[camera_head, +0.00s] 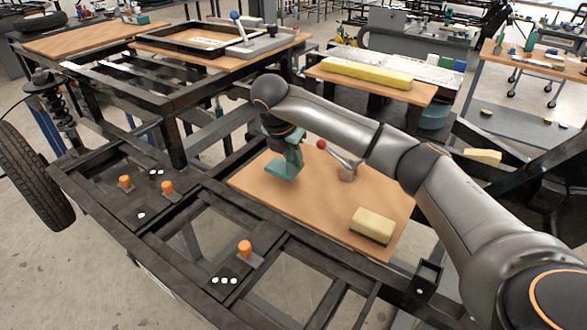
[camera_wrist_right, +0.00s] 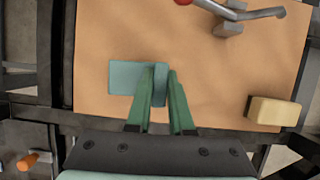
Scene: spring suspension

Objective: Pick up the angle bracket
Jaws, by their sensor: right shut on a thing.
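The angle bracket (camera_head: 279,172) is teal, with a flat plate and an upright plate. It is at the left part of a wooden board, and I cannot tell whether it touches the board. In the right wrist view the flat plate of the bracket (camera_wrist_right: 125,76) extends left of the fingers. My right gripper (camera_head: 288,150) comes down from above. In the wrist view its green fingers (camera_wrist_right: 162,88) are shut on the bracket's upright plate. My left gripper is not in view.
The wooden board (camera_head: 330,205) lies on a black metal frame. A metal lever with a red knob (camera_head: 321,144) stands right of the bracket, and a cream block (camera_head: 373,225) lies nearer. Orange knobs (camera_head: 167,187) are on the frame at left.

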